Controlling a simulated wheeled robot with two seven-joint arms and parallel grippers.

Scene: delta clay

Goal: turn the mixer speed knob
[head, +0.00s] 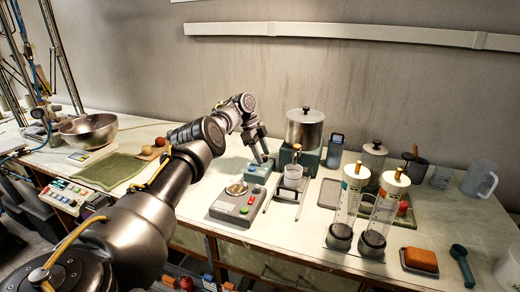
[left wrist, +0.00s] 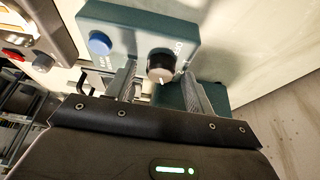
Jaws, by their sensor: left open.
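The mixer speed knob (left wrist: 161,66) is a dark round knob with a pale pointer line, on the front of a teal control box (left wrist: 145,27). My left gripper (left wrist: 158,72) is open, with one finger on each side of the knob in the left wrist view. The right finger looks closer to the knob; contact cannot be told. In the head view my left gripper (head: 259,157) reaches down at the box and hides part of it. My right gripper is not in view.
A blue button (left wrist: 100,43) sits beside the knob on the same box. A grey scale-like device (head: 236,204) and a small stand with a clear cup (head: 292,178) are close by. Two clear cylinders (head: 352,196) stand to the right. Bare table shows at the right (head: 450,225).

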